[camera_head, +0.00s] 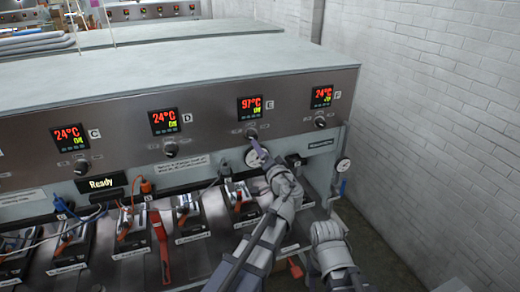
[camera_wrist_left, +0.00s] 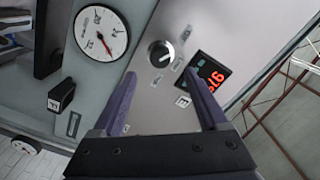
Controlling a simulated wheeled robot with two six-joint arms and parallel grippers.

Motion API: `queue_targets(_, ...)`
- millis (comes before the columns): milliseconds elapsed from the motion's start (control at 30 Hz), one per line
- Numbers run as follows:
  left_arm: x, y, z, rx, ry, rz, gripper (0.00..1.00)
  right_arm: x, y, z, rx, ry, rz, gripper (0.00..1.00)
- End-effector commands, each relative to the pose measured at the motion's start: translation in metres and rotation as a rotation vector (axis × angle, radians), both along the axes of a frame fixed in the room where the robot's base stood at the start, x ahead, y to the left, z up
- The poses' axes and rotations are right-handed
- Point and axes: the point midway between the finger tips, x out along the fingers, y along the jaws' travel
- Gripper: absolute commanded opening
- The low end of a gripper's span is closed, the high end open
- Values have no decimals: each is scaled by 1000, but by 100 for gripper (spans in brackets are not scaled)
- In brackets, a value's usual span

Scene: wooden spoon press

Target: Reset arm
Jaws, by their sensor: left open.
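My left gripper (camera_head: 258,150) has purple fingers and is just below the knob (camera_head: 251,134) under display E (camera_head: 250,107), which reads 97°C. In the left wrist view the two fingers (camera_wrist_left: 160,76) are spread apart with nothing between them. The black-and-silver knob (camera_wrist_left: 160,54) sits just past the fingertips, on the steel panel, apart from both. The red display (camera_wrist_left: 210,76) shows beside the right finger. Part of my right arm (camera_head: 330,245) is at lower right; its gripper does not show.
Displays C (camera_head: 70,137), D (camera_head: 164,121) and F (camera_head: 322,96) read 24°C. A round gauge (camera_wrist_left: 101,33) is near the left finger. A white brick wall (camera_head: 440,110) bounds the right side.

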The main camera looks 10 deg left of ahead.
Motion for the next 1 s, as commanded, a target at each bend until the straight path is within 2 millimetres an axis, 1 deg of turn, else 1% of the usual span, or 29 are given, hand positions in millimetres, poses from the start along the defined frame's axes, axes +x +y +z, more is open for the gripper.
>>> queue_targets(233, 0, 0, -2, -2, 2, 2, 76, 0, 0, -1, 0, 0, 0, 50)
queue_targets(267, -2, 1, -5, -7, 5, 4, 76, 0, 0, -3, 0, 0, 0, 50)
queue_targets(333, -8, 3, -22, -34, 25, 23, 76, 0, 0, -13, 0, 0, 1, 50)
queue_targets(367, -13, 5, -33, -52, 39, 37, 76, 0, 0, -20, 0, 0, 1, 50)
queue_targets(467, -36, 10, -89, -147, 126, 100, 76, 0, 0, -47, -1, -1, 4, 50)
queue_targets(500, -48, 11, -115, -194, 176, 128, 76, 0, 0, -59, 0, -1, 5, 50)
queue_targets(533, -58, 10, -136, -230, 217, 148, 76, 0, 0, -68, 0, -1, 6, 50)
queue_targets(567, -68, 9, -156, -265, 260, 167, 76, 0, 0, -77, 0, -1, 7, 50)
queue_targets(600, -81, 6, -182, -311, 321, 188, 76, 0, 0, -87, -1, -2, 8, 50)
queue_targets(667, -102, -1, -220, -376, 418, 213, 76, 0, 0, -103, -1, -2, 9, 50)
queue_targets(700, -117, -6, -244, -418, 484, 225, 76, 1, 0, -113, -1, -1, 11, 50)
queue_targets(767, -140, -18, -280, -483, 590, 235, 76, 1, 0, -129, -2, -2, 12, 50)
queue_targets(800, -156, -27, -303, -522, 662, 239, 76, 1, 0, -139, -2, -2, 13, 50)
queue_targets(867, -180, -41, -333, -579, 773, 234, 76, 1, 0, -153, -1, -2, 15, 50)
queue_targets(900, -196, -51, -351, -614, 845, 227, 76, 1, 0, -162, -1, -2, 16, 50)
queue_targets(1000, -232, -76, -387, -690, 1012, 198, 76, 1, 0, -181, -2, -3, 19, 50)
